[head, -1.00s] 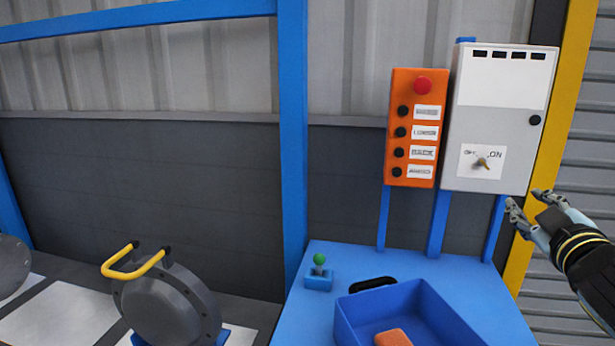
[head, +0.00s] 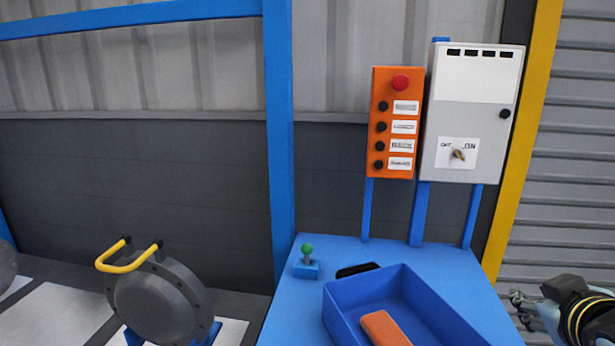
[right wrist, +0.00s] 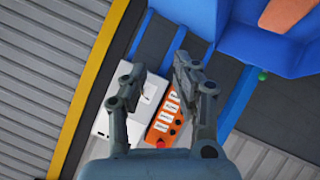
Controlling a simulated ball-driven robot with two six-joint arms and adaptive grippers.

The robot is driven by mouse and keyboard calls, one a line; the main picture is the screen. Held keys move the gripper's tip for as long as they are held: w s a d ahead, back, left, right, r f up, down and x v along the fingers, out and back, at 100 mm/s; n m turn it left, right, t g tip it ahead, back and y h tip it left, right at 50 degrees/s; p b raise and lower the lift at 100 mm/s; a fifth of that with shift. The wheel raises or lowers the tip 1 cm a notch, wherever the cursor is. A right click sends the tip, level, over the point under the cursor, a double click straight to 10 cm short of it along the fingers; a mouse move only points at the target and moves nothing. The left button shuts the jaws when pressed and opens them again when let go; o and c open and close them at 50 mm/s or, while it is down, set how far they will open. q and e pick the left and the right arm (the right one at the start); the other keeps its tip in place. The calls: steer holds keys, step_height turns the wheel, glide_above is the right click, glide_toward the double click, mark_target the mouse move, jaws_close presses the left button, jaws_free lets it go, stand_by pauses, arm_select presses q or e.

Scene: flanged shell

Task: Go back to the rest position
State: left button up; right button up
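My right gripper (head: 524,308) is at the lower right edge of the head view, to the right of the blue table and below the grey switch box. In the right wrist view its two fingers (right wrist: 157,85) stand apart with nothing between them, so it is open and empty. The grey switch box (head: 473,112) has a rotary switch on a white plate (head: 458,153). The orange button panel (head: 396,122), with a red button on top, hangs to its left. My left gripper is not in view.
A blue table (head: 300,315) carries a blue bin (head: 343,298) with an orange block (head: 385,328) and a green-knobbed lever (head: 307,256). A grey flanged shell (head: 158,303) with a yellow handle stands at left. A yellow post (head: 521,150) rises behind the gripper.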

steer(key=s+a+f+g+y, duration=0.2)
steer(key=s+a+g, duration=0.2)
steer(key=s, duration=0.6)
steer(key=s+a+f+g+y, duration=0.25)
steer(key=s+a, duration=0.25)
steer(key=s, duration=0.4)
steer(key=s+d+f+m+g+b, duration=0.2)
steer(key=f+b, duration=0.7)
steer(key=f, duration=2.8)
steer(key=s+d+f+g+b, duration=0.1)
steer(key=s+f+b, duration=0.5)
steer(key=s+f, duration=1.3)
step_height(320, 180, down, 2)
steer(key=shift+d+f+n+g, duration=0.1)
steer(key=shift+d+n+g, duration=0.2)
steer(key=shift+d+g, duration=0.1)
steer(key=shift+s+h, duration=0.1)
steer(key=shift+h, duration=0.15)
